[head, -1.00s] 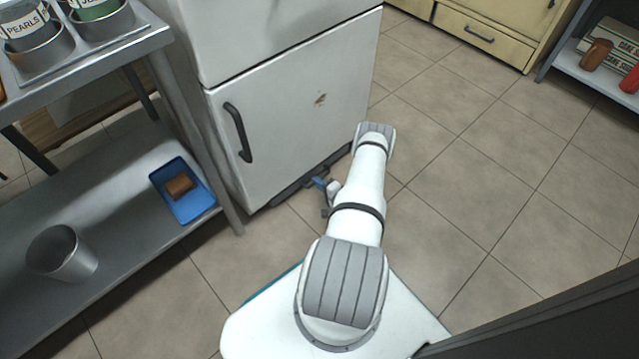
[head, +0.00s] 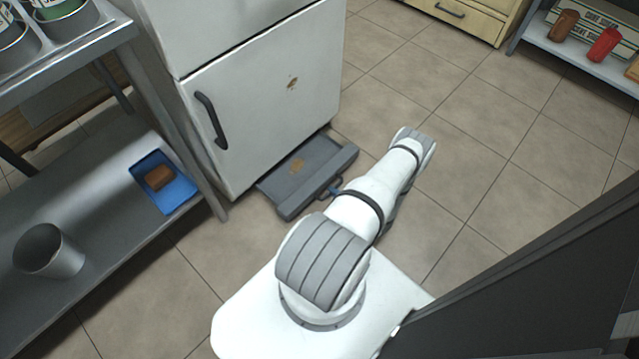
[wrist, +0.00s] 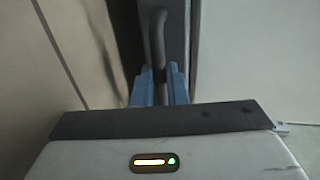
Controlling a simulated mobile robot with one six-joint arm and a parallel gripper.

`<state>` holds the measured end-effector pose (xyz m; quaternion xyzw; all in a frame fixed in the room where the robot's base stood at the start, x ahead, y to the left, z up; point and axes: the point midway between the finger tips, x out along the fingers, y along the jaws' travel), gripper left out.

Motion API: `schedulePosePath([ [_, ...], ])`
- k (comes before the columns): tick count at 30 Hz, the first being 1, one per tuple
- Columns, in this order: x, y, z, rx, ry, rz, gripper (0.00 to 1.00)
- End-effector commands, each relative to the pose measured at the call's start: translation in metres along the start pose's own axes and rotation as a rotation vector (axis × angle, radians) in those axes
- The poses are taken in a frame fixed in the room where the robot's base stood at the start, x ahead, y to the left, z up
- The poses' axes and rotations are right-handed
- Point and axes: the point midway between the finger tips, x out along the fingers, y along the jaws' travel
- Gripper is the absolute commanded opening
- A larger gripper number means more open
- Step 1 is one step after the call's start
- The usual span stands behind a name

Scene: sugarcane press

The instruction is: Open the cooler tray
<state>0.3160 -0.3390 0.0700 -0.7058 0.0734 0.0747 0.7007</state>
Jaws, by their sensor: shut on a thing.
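The cooler tray (head: 308,172) is a flat dark grey tray with a brown patch in it, low at the floor. It sticks well out from under the white cooler (head: 262,95). My gripper (head: 335,190) is at the tray's front edge, partly hidden by my arm. In the wrist view, the two blue fingers of my gripper (wrist: 159,88) are closed around the dark curved handle (wrist: 157,38) on the tray front (wrist: 176,22). The cooler door with its black handle (head: 211,120) is shut.
A metal shelf unit (head: 105,225) stands at the left, holding a blue tray (head: 181,192) and a metal cup (head: 50,252). A dark panel (head: 540,280) fills the lower right. The tiled floor (head: 480,150) right of my arm is clear.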

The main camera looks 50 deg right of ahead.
Motion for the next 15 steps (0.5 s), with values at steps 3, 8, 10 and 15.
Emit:
schedulePosePath([
  [3, -0.021, 0.006, 0.012, 0.016, -0.015, -0.001, 0.0],
  [8, -0.044, 0.011, 0.011, 0.018, -0.012, -0.001, 0.0],
  [10, -0.053, 0.013, 0.011, 0.017, -0.009, 0.001, 0.0],
  [15, -0.063, 0.016, 0.011, 0.014, -0.008, 0.003, 0.0],
])
